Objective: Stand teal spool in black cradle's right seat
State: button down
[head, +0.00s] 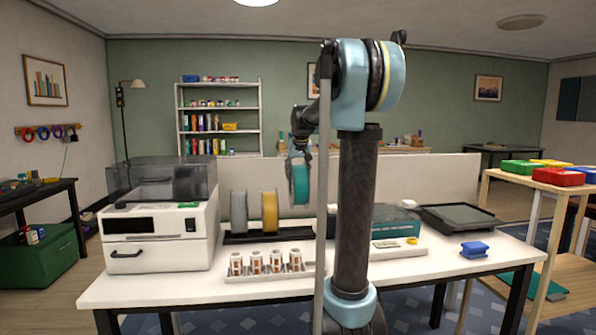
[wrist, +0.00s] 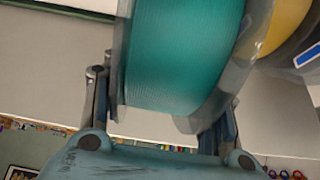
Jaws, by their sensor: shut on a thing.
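The teal spool (head: 301,184) is held upright in my gripper (head: 299,160), above the table to the right of the yellow spool. It also fills the middle of the wrist view (wrist: 185,50), with a finger at each side. The black cradle (head: 240,238) stands on the table. A grey spool (head: 239,213) stands in its left part and a yellow spool (head: 270,211) stands beside it. The yellow spool also shows in the wrist view (wrist: 285,25). The cradle's right end is partly hidden, and I cannot see the right seat clearly.
A white machine (head: 160,240) stands left of the cradle. A tray (head: 262,276) with several small white and brown cylinders lies in front. A teal-topped device (head: 396,222), a dark flat tray (head: 458,217) and a blue block (head: 474,249) are at the right. A low panel (head: 450,180) stands behind.

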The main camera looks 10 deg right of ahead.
aim_at(300, 175)
jog(key=shift+f, duration=5.15)
jog(key=c, duration=0.6)
grip_release()
jog(key=shift+o, duration=0.2)
jog(key=v, duration=1.1)
jog(key=shift+s+r, duration=0.15)
jog(key=shift+r, duration=0.25)
